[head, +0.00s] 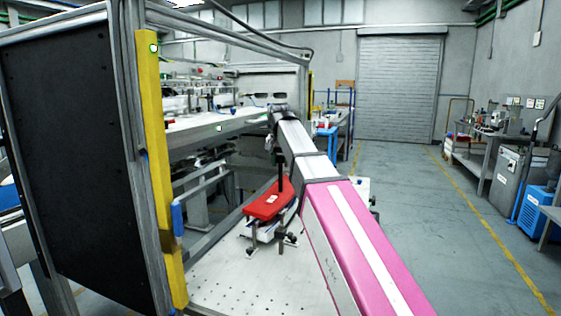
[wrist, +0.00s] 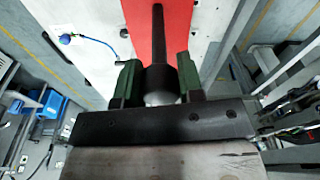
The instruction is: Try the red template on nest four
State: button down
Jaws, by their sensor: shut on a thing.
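The red template (head: 262,207) is a flat red plate with a small white label, in the lower middle of the head view. A dark upright handle rises from it. It lies over a white block (head: 262,232) on the perforated bench; I cannot tell whether it is seated or just above it. In the wrist view the red template (wrist: 178,25) runs up the middle behind the dark handle (wrist: 157,40). My gripper (wrist: 157,78) has its two green-padded jaws shut on this handle. No nest number is readable.
The perforated light bench top (head: 225,285) is mostly bare in front. Black clamps (head: 287,238) stand beside the white block. A yellow upright (head: 160,150) and dark panel (head: 70,150) close off the left. A blue-knobbed cable (wrist: 66,39) lies near the template. Open floor is at right.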

jog(key=shift+f, duration=0.3)
jog(key=c, duration=0.7)
grip_release()
jog(key=shift+o, duration=0.2)
